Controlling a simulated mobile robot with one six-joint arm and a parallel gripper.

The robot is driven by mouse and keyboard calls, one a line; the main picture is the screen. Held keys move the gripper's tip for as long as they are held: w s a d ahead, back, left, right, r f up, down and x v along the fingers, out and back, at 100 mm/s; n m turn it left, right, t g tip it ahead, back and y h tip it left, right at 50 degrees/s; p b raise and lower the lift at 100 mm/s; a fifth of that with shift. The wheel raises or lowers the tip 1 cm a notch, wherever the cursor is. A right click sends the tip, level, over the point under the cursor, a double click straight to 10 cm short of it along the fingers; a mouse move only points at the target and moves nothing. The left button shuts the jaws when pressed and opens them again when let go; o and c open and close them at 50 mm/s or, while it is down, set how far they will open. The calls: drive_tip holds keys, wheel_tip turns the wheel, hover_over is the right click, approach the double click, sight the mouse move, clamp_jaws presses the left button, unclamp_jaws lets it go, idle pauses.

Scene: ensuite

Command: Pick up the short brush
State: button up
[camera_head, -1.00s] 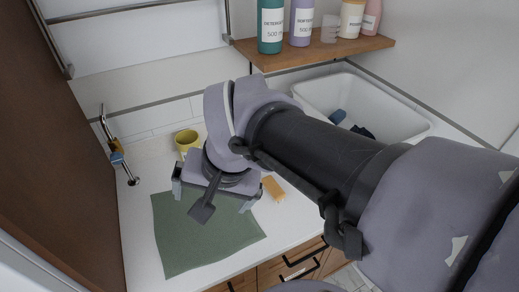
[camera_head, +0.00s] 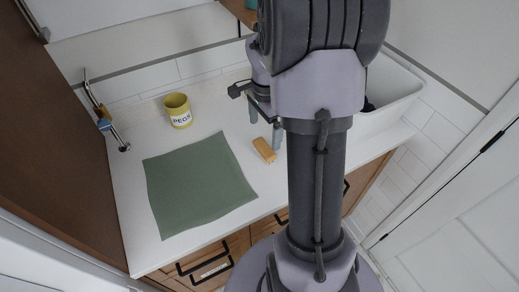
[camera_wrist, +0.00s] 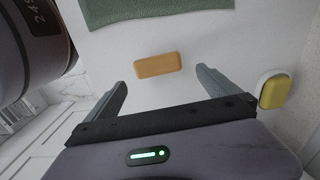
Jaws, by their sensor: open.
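The short brush, a small tan-orange block (camera_head: 264,150), lies on the white counter just right of the green mat. In the wrist view the brush (camera_wrist: 158,64) lies flat, with its long side running across the picture. My gripper (camera_wrist: 160,80) is open and empty, its two fingers spread on either side of the brush's span but short of it in the picture. In the head view my gripper (camera_head: 265,124) hangs above the counter just behind the brush, and my arm partly hides it. The exact height cannot be told.
The green mat (camera_head: 197,188) lies flat on the counter (camera_head: 133,205). A yellow cup labelled PEGS (camera_head: 178,109) stands behind it. A yellow item (camera_wrist: 272,94) on white shows right in the wrist view.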

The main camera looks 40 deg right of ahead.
sight(264, 147)
wheel_tip(264, 147, down, 8)
drive_tip(key=b, duration=0.3)
drive_tip(key=shift+s+a+f, duration=0.15)
drive_tip(key=shift+f, duration=0.05)
drive_tip(key=shift+r, duration=0.1)
drive_tip(key=shift+c, duration=0.9)
drive_tip(key=c, duration=1)
drive_tip(key=shift+r, duration=0.15)
drive_tip(key=shift+r, duration=0.25)
drive_tip(key=r, duration=0.1)
drive_tip(key=r+p, duration=0.2)
drive_tip(key=shift+s+a+r, duration=0.1)
drive_tip(key=shift+s+a, duration=0.05)
drive_tip(key=shift+a, duration=0.1)
drive_tip(key=s+a, duration=0.2)
drive_tip(key=a, duration=0.2)
drive_tip(key=s+a+p, duration=0.1)
drive_tip(key=s+a, duration=0.2)
drive_tip(key=a, duration=0.2)
drive_tip(key=s+a+r, duration=0.1)
drive_tip(key=s+a, duration=0.1)
drive_tip(key=a, duration=0.2)
drive_tip(key=shift+s+a, duration=0.2)
drive_tip(key=shift+s, duration=0.2)
